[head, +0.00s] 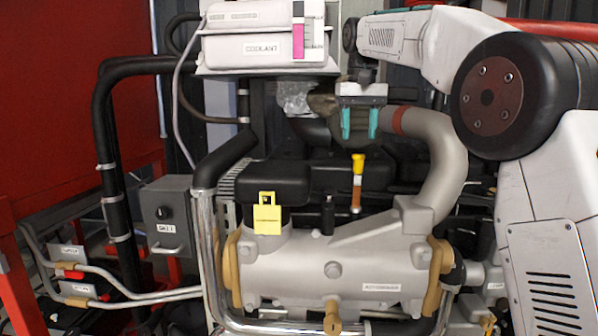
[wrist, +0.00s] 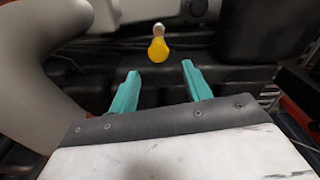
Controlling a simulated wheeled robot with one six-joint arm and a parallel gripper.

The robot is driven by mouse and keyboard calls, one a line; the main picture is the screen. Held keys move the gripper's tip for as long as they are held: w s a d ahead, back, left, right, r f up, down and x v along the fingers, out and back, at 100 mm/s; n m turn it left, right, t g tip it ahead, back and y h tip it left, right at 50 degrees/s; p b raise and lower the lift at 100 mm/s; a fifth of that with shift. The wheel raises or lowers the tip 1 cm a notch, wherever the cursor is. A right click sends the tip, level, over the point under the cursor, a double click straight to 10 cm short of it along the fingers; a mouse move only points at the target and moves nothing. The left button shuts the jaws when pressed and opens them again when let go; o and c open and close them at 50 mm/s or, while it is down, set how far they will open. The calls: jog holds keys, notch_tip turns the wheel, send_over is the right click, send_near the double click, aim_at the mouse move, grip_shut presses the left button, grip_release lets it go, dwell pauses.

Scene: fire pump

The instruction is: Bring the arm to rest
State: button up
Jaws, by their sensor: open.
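My gripper (head: 360,124) hangs in front of the engine, below and right of the coolant tank, with its two teal fingers apart and nothing between them. In the wrist view my gripper (wrist: 158,82) also shows open and empty. A yellow-topped dipstick handle (head: 358,163) stands upright below the fingers in the head view. Its yellow top (wrist: 158,49) shows beyond the fingertips in the wrist view, apart from them. My white arm comes in from the right and reaches across the upper right of the head view.
The coolant tank (head: 262,47) is at upper left of my gripper. A thick grey pipe (head: 443,150) curves close on the right. Below lies the grey cylindrical housing (head: 330,262) with a yellow tag (head: 267,219). A grey switch box (head: 168,217) and black pipes stand at left.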

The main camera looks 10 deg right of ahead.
aim_at(360, 155)
jog(key=shift+g, duration=0.3)
jog(key=f, duration=0.2)
jog(key=s+f, duration=0.1)
jog(key=f, duration=0.2)
jog(key=shift+s+f, duration=0.15)
jog(key=shift+f, duration=0.05)
jog(key=s+d+f, duration=0.1)
jog(key=s+f, duration=0.4)
jog(key=s, duration=0.9)
jog(key=s+d+f+t, duration=0.1)
jog(key=s+f, duration=0.5)
jog(key=s, duration=0.8)
jog(key=s+d+f, duration=0.1)
jog(key=s+f, duration=0.5)
jog(key=s, duration=0.8)
jog(key=shift+f+t, duration=0.2)
jog(key=shift+t, duration=0.1)
jog(key=shift+d, duration=0.1)
